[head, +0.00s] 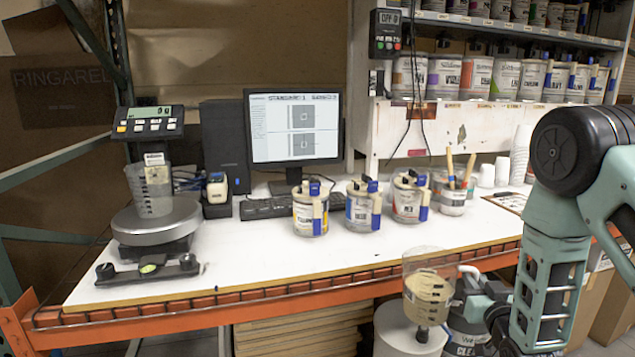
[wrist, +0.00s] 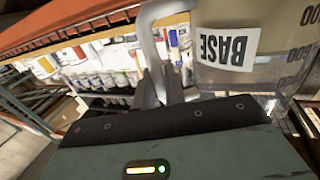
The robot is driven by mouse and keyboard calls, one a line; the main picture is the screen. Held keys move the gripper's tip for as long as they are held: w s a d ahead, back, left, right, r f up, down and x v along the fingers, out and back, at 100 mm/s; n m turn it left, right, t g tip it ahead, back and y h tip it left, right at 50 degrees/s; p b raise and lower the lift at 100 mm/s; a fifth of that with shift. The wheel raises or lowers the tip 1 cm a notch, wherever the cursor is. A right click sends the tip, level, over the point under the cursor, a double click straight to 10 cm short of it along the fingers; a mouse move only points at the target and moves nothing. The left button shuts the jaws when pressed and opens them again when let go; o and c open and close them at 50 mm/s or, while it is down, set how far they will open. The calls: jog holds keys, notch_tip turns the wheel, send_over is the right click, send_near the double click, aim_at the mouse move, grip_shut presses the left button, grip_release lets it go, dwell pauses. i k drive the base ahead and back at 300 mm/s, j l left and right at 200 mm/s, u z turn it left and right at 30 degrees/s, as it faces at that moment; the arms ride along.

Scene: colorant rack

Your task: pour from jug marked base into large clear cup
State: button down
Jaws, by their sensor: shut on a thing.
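The clear jug marked BASE (head: 429,285) is upright beyond the table's front edge, with beige contents inside. In the wrist view, its BASE label (wrist: 229,47) faces the camera. My gripper (head: 470,281) is shut on the jug's pale handle, which also shows in the wrist view (wrist: 151,25). A large clear cup (head: 151,192) stands upright on the round scale plate at the table's left. The jug is well to the right of the cup and lower than it. The cup's contents cannot be made out.
The scale display (head: 148,122) rises behind the cup. A dark bar with a green level (head: 148,266) lies before the scale. Several labelled cans (head: 310,212) stand mid-table beside a monitor (head: 293,130). The white tabletop (head: 270,262) is clear toward the front. An orange beam (head: 200,318) runs along the edge.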

aim_at(149, 181)
jog(key=j+z, duration=0.4)
jog(key=j, duration=0.3)
jog(key=k+j+z, duration=0.15)
jog(key=j+z, duration=0.3)
jog(key=j, duration=0.2)
